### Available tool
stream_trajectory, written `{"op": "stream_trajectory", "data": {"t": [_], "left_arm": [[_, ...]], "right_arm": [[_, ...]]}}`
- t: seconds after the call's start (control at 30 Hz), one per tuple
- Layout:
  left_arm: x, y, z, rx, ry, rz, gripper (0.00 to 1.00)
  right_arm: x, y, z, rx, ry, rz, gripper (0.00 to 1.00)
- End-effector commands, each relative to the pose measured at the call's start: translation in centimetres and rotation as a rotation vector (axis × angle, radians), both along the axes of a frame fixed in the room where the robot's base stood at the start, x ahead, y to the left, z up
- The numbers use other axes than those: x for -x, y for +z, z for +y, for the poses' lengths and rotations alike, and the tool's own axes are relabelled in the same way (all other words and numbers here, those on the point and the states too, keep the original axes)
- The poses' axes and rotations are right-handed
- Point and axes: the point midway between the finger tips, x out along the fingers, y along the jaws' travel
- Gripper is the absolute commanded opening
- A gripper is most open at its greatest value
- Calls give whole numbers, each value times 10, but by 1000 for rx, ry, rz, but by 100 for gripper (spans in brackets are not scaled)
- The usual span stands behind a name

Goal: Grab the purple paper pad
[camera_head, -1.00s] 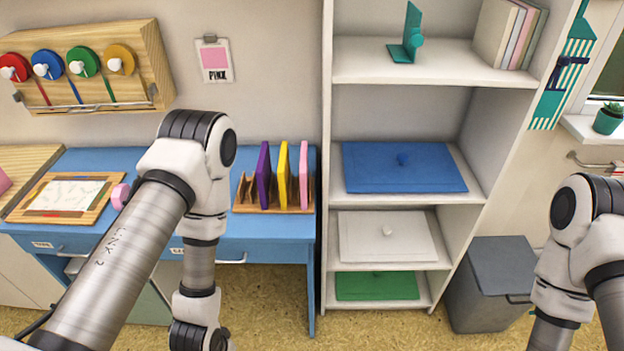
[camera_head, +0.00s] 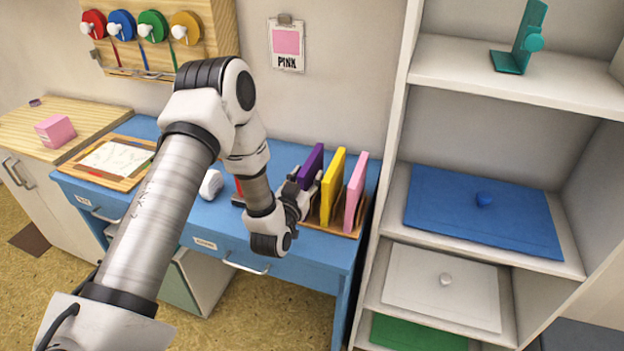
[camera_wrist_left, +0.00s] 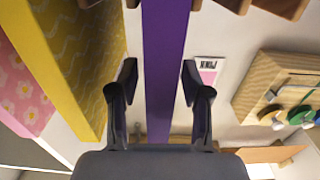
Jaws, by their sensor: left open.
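The purple paper pad (camera_head: 310,164) stands upright in a wooden rack (camera_head: 338,230) on the blue desk, left of a yellow pad (camera_head: 333,186) and a pink pad (camera_head: 355,192). My left gripper (camera_head: 309,186) is at the purple pad in the head view. In the left wrist view, the purple pad (camera_wrist_left: 165,60) runs between the two open fingers of my left gripper (camera_wrist_left: 158,82). A gap shows between each finger and the pad. The yellow pad (camera_wrist_left: 75,60) is close beside the left finger there. My right gripper is not in view.
The blue desk (camera_head: 300,262) holds a wooden board with paper (camera_head: 115,160) at left. A tall white shelf (camera_head: 400,130) stands close to the right of the rack. A pink block (camera_head: 55,131) sits on the wooden cabinet at far left. A PINK sign (camera_head: 287,45) hangs above.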

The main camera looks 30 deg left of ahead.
Motion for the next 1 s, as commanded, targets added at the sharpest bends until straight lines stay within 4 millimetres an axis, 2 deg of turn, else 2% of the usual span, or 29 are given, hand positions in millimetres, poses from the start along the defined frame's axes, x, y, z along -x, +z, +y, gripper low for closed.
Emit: {"op": "stream_trajectory", "data": {"t": [0.1,0.3,0.33,0.4,0.47,0.83,1.0], "left_arm": [[-16,1,3,-1,-2,-2,48],[-18,-1,3,1,-2,1,48],[-18,-1,3,1,-2,1,44],[-18,-1,3,1,-2,1,20],[-18,-1,3,1,-2,1,0],[-18,0,3,1,-2,1,0],[-18,14,4,0,-1,-3,0]], "right_arm": [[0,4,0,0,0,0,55],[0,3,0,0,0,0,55],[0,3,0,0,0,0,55],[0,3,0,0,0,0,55],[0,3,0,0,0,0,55],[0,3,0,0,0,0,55],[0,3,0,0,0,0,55]]}}
